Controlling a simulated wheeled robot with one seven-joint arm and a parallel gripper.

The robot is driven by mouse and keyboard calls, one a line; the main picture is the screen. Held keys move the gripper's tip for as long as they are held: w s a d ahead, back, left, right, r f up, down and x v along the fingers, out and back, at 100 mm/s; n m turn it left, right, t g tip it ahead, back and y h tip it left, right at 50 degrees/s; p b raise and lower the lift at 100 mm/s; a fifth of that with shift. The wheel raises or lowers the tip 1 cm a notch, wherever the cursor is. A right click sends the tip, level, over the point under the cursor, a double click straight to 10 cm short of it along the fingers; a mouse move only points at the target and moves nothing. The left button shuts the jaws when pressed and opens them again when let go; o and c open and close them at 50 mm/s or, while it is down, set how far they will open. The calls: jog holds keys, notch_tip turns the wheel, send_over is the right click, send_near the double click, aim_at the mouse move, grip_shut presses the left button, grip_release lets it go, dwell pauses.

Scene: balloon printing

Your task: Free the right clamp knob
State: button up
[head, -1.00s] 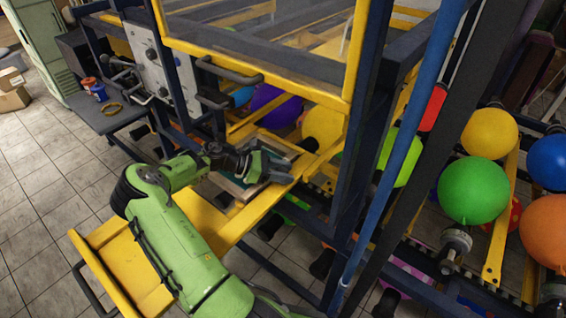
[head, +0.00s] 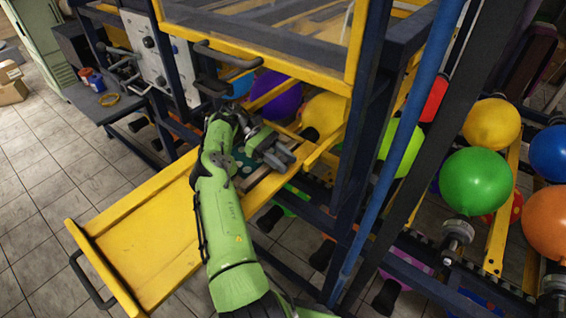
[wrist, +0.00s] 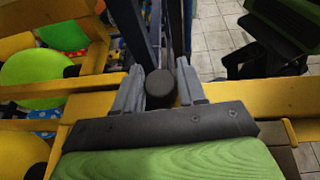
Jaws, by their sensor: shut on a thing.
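The right clamp knob, a short black cylinder (wrist: 160,88), stands between my two grey fingers in the wrist view. My gripper (wrist: 158,90) is shut on it. In the head view my gripper (head: 280,153) is at the right end of the yellow sliding tray (head: 140,235), beside the machine frame. The knob itself is hidden behind the fingers there. A teal printing plate (head: 238,156) shows partly under my wrist, and my arm covers the rest.
A dark blue frame post (head: 365,120) and a slanted blue bar (head: 400,160) rise close to the right of my gripper. The yellow-edged guard window (head: 255,60) is above. Balloons, such as the yellow balloon (head: 325,113), sit just behind. Open tiled floor lies at the left.

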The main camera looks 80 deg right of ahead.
dwell(0.4)
jog(key=o, duration=1)
jog(key=shift+c, duration=0.2)
